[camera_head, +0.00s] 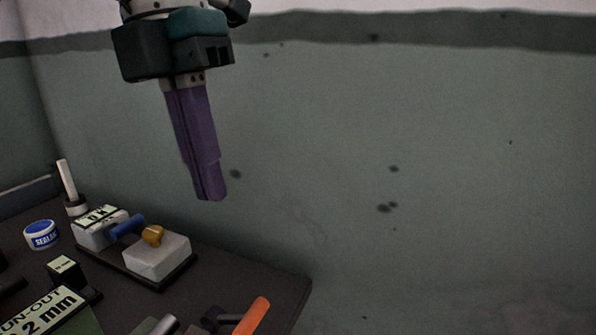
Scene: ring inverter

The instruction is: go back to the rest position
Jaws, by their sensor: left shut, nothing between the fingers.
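My left gripper (211,196) hangs down from the top of the head view, left of the middle. Its long purple fingers are together with nothing between them. It is in the air above the dark table (240,277), apart from everything on it. My right gripper is not in the picture.
On the table are a blue-lidded tin (40,234), a white stick in a dark holder (67,180), a grey block with an orange knob (157,258), a blue-handled piece (127,227) and an orange-handled tool (252,316). The wall behind is bare, with free room at the right.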

